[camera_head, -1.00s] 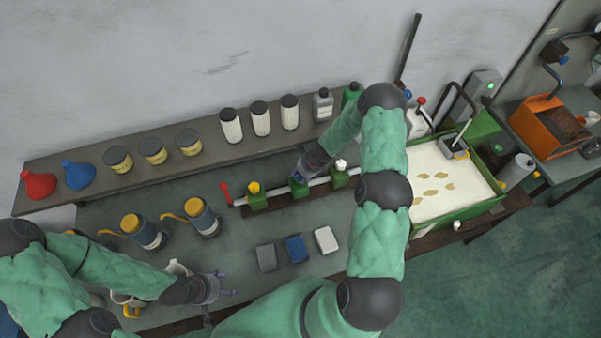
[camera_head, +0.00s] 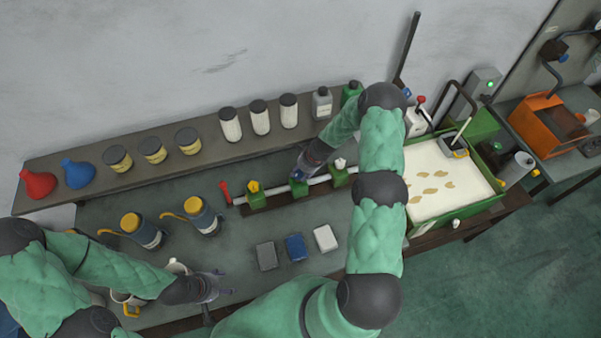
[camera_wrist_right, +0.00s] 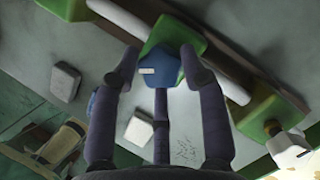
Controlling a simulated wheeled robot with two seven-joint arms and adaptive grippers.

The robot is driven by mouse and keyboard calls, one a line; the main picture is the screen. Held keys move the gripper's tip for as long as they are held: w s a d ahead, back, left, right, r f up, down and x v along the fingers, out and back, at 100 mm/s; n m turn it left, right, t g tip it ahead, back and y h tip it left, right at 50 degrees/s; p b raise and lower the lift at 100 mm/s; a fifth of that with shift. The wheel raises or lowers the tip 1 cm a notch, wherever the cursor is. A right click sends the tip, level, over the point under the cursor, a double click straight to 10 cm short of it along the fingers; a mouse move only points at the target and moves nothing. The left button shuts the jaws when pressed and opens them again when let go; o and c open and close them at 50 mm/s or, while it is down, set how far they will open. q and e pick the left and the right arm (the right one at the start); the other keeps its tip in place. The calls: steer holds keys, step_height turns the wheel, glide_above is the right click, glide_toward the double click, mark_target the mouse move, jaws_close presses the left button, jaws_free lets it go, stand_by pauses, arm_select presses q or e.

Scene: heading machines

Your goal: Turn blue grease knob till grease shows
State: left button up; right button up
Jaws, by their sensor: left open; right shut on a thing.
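The blue knob (camera_wrist_right: 162,68) sits on the middle green block (camera_wrist_right: 174,38) of a white rail (camera_head: 318,180). It has a short pale bar on its face. My right gripper (camera_wrist_right: 162,75) is shut on the blue knob, its fingers around the knob's sides. In the head view my right gripper (camera_head: 303,172) is at the middle block and mostly hides the knob. No grease can be made out there. A yellow knob (camera_head: 253,187) and a white knob (camera_head: 340,163) sit on the blocks either side. My left gripper (camera_head: 215,287) is open and empty over the bench front.
Grey, blue and white pads (camera_head: 295,248) lie in front of the rail. Two dark cans with yellow tops (camera_head: 203,215) stand to the left. A green-rimmed tray (camera_head: 470,213) is on the right. Bottles, tins and funnels stand on the back shelf (camera_head: 215,156).

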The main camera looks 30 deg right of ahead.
steer(key=shift+w+d+r, duration=0.15)
steer(key=shift+w+r, duration=0.2)
steer(key=shift+w, duration=0.15)
steer(key=o, duration=1)
steer(key=shift+o, duration=0.4)
steer(key=shift+a+f, duration=0.25)
steer(key=shift+a, duration=0.05)
steer(key=shift+s+d, duration=0.1)
steer(key=shift+s, duration=0.1)
steer(key=shift+d+r, duration=0.1)
steer(key=shift+r, duration=0.2)
steer(key=s+d, duration=0.8)
steer(key=d, duration=0.1)
steer(key=shift+s+r, duration=0.2)
steer(key=shift+s, duration=0.05)
steer(key=shift+a, duration=0.1)
